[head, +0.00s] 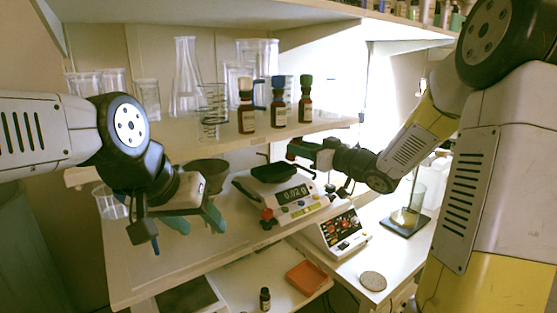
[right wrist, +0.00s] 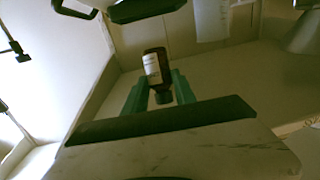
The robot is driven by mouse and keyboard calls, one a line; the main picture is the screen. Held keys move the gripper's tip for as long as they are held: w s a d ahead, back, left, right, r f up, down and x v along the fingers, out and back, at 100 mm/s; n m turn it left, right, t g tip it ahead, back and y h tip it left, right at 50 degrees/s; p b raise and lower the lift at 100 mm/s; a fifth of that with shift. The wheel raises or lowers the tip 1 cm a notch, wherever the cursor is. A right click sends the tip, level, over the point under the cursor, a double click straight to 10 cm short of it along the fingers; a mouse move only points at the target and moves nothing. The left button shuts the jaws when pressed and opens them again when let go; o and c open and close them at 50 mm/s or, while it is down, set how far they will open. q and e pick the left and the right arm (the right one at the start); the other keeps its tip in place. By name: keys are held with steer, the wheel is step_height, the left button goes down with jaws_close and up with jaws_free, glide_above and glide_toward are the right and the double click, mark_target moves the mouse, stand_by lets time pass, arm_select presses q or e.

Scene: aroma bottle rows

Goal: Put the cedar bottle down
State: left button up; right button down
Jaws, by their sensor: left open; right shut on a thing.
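My right gripper (right wrist: 160,95) is shut on a small brown bottle (right wrist: 153,64) with a pale label and dark cap in the right wrist view. The cap lies between the green fingers, and the label is too small to read. In the head view the right gripper (head: 297,152) is just below the front edge of the bottle shelf, above the scale; its bottle is hard to make out there. My left gripper (head: 185,232) is open and empty over the left part of the bench.
Brown bottles with white (head: 246,108), blue (head: 278,103) and green (head: 305,100) caps stand on the shelf (head: 212,143) before glassware. A scale (head: 292,197) reads 0.02 g. A small dark bottle (head: 265,298) stands lower, near a red tray (head: 307,277).

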steer(key=x, duration=0.5)
steer(key=shift+w+a+f, duration=0.3)
steer(key=shift+f, duration=0.2)
steer(key=shift+w+a+f, duration=0.25)
steer(key=shift+f, duration=0.2)
steer(key=f, duration=0.3)
steer(key=shift+w+a, duration=0.35)
steer(key=shift+w, duration=0.05)
steer(key=shift+w+a+f, duration=0.2)
steer(key=shift+w+a+r+g+h, duration=0.1)
steer(key=shift+a+r+g+h, duration=0.1)
steer(key=shift+g+h, duration=0.3)
steer(key=shift+w+a+g+h, duration=0.2)
steer(key=shift+w+g+h, duration=0.2)
steer(key=shift+g+h, duration=0.45)
steer(key=shift+f, duration=0.4)
